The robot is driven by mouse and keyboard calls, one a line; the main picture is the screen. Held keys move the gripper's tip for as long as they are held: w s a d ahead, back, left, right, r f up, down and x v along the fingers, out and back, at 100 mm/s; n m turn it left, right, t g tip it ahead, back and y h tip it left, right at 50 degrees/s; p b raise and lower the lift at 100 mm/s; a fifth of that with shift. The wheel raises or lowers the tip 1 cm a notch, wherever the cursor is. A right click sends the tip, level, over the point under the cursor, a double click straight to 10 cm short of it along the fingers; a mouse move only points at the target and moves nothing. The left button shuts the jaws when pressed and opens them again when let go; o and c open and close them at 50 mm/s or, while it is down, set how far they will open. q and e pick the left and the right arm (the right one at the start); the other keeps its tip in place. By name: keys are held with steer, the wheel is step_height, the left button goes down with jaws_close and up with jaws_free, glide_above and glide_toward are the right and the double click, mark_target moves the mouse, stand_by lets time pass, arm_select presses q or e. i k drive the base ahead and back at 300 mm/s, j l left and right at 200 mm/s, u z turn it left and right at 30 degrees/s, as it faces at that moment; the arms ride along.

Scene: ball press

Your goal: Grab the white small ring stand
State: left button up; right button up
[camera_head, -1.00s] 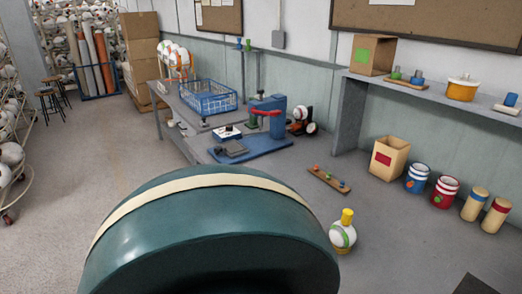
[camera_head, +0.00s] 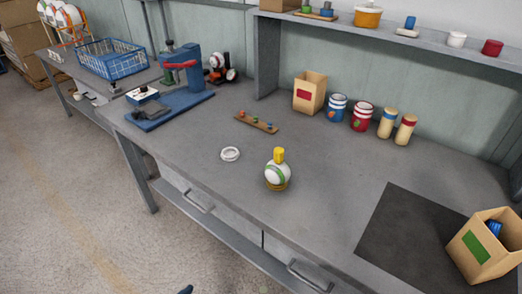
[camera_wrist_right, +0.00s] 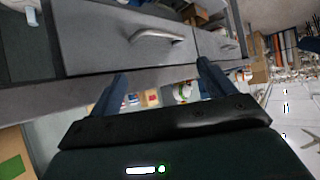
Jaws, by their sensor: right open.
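A small white ring stand (camera_head: 230,154) lies flat on the grey workbench, left of a white and green ball (camera_head: 277,174) with a yellow top that sits on a tan ring. My right gripper (camera_wrist_right: 163,82) is open and empty in the right wrist view, with its two dark fingers apart. It is in front of the bench near the drawer fronts, away from the ring stand. A small dark blue tip (camera_head: 186,289) shows at the bottom edge of the head view; I cannot tell which gripper it belongs to. I cannot make out the ring stand in the right wrist view.
The grey workbench (camera_head: 330,225) has drawers with handles (camera_wrist_right: 158,36) below its front edge. A blue press (camera_head: 178,95), a peg board (camera_head: 256,122), cardboard boxes (camera_head: 310,92), cans and cylinders stand further back. The bench around the ring stand is clear.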

mark_target(230, 153)
steer(key=u, duration=0.4)
steer(key=z, duration=0.5)
steer(key=j+z, duration=0.35)
steer(key=i+j+z, duration=0.1)
steer(key=z, duration=0.3)
steer(key=j+z, duration=0.5)
steer(key=j, duration=0.2)
steer(key=k+j+z, duration=0.1)
steer(key=j, duration=0.25)
steer(key=k+j+z, duration=0.15)
steer(key=j, duration=0.2)
